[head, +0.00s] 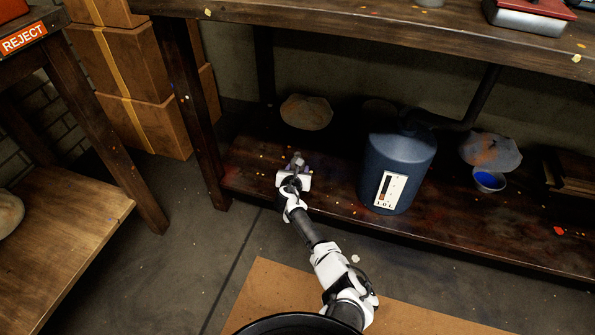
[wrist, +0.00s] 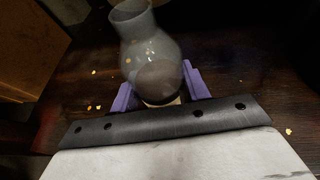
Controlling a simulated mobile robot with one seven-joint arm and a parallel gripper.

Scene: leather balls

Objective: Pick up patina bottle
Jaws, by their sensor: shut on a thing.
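The patina bottle (wrist: 152,60) is a small grey, glassy bottle with a round body and a flared neck. It stands between the purple fingers of my gripper (wrist: 160,88) in the wrist view, with its lower part hidden by the gripper. My gripper is shut on it. In the head view, my gripper (head: 297,170) reaches over the low wooden shelf, and the bottle (head: 298,160) is small and partly hidden there. I cannot tell whether the bottle touches the shelf.
A large dark blue canister (head: 400,165) stands on the shelf (head: 340,205) right of my gripper. A small bowl with blue contents (head: 488,180) is further right. The tabletop (head: 380,22) hangs above. A table leg (head: 190,110) and cardboard boxes (head: 140,60) are to the left.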

